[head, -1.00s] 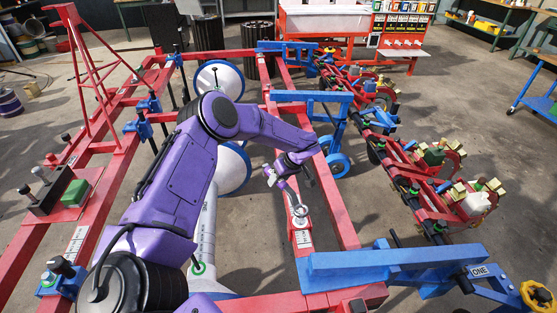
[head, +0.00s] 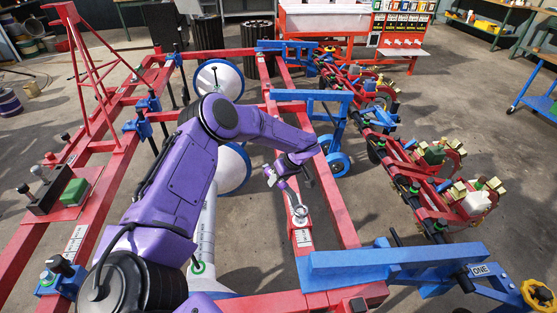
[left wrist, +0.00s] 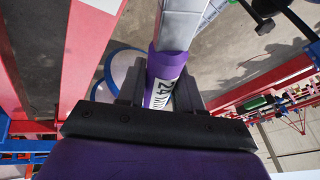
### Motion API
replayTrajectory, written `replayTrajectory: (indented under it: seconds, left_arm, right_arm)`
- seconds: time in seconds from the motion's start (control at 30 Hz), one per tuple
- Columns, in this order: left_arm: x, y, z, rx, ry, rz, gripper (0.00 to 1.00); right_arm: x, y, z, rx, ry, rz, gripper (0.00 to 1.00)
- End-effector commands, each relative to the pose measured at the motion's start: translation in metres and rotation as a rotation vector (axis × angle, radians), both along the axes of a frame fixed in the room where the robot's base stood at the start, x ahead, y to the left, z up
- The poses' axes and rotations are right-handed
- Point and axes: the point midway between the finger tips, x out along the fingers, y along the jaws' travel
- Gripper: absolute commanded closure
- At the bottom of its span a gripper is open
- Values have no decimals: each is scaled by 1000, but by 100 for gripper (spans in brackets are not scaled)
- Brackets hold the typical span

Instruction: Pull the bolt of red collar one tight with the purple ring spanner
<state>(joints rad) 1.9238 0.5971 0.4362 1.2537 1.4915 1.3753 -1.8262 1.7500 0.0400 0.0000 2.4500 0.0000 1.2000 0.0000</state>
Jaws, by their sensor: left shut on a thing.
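My left gripper (head: 278,177) is shut on the purple ring spanner and hangs above the red frame. In the left wrist view the spanner's purple handle (left wrist: 164,88), with a white "24" size label, sits between the fingers. The spanner's metal ring end (head: 299,212) is over the top of a red beam (head: 322,192). The bolt is not clear there, and I cannot tell whether the ring is around it. A white label (head: 303,238) is on the red piece just in front of the ring. My right gripper is not in view.
A blue beam (head: 355,262) crosses in front, with a "ONE" tag (head: 480,270) and a yellow handwheel (head: 537,294) to its right. A row of red units (head: 470,198) stands at the right. A green block (head: 75,192) lies at the left.

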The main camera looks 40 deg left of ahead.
Motion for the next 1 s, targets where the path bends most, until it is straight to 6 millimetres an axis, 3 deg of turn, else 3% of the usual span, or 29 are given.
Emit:
replayTrajectory:
  seconds: [1.0]
  left_arm:
    - [0, 0, -26, 0, 0, 1, 100]
  right_arm:
    - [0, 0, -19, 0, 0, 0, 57]
